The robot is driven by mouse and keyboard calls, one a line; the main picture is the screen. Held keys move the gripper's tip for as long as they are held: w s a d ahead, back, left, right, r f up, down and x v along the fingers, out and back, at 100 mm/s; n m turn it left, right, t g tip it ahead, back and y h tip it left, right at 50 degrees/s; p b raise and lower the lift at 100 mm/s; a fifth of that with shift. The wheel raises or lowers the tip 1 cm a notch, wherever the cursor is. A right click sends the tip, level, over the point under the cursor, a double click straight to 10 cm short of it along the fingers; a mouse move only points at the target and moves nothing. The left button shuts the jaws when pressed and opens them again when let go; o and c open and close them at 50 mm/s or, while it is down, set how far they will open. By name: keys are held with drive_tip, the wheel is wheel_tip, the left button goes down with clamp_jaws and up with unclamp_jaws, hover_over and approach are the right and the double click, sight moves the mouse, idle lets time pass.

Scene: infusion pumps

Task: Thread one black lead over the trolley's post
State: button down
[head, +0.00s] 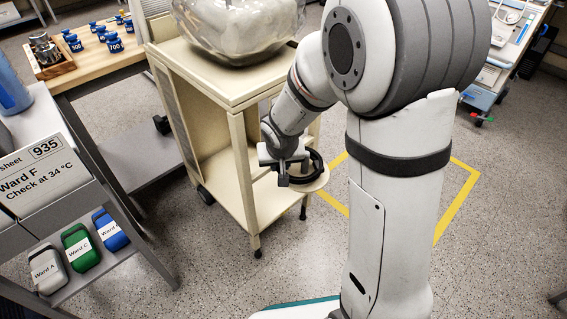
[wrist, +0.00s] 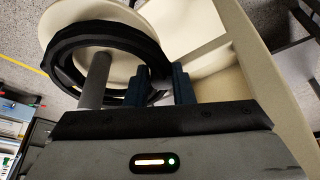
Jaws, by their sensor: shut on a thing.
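A black lead, coiled into a ring (wrist: 63,50), is held by my gripper (wrist: 160,88), whose dark blue fingers are shut on one side of it. It also shows in the head view (head: 317,162), in front of the beige trolley (head: 244,128). A grey post (wrist: 97,80) shows within the ring's outline in the wrist view and crosses over its lower edge. I cannot tell how far the ring is down the post. Beyond the ring is a pale round disc (wrist: 54,22). My gripper body hides part of the post and ring. In the head view my gripper (head: 283,170) is beside the trolley.
A clear bulky bag (head: 235,25) lies on the trolley top. At left is a grey rack with Ward-labelled pouches (head: 80,247) and a sign (head: 40,175). A wooden bench (head: 110,60) holds blue weights. Yellow lines (head: 458,200) mark the floor, which has free room at right.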

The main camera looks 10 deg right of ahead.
drive_tip(key=shift+f, duration=0.2)
drive_tip(key=c, duration=1.2)
unclamp_jaws()
drive_tip(key=shift+o, duration=0.2)
drive_tip(key=p+v, duration=0.3)
drive_tip(key=v, duration=0.3)
drive_tip(key=shift+r, duration=0.3)
drive_tip(key=shift+s+r, duration=0.35)
drive_tip(key=shift+r, duration=0.15)
drive_tip(key=s+d+r+p, duration=0.2)
drive_tip(key=s+r+p, duration=0.4)
drive_tip(key=r+p, duration=0.4)
drive_tip(key=s+d+r+g+p, duration=0.1)
drive_tip(key=s+d+r+p, duration=0.2)
drive_tip(key=r+p, duration=0.8)
drive_tip(key=s+d+r+p, duration=0.3)
drive_tip(key=s+r+p, duration=0.5)
drive_tip(key=r, duration=1.1)
drive_tip(key=shift+s+r+g+p, duration=0.25)
drive_tip(key=shift+s+g+p, duration=0.15)
drive_tip(key=shift+p, duration=0.8)
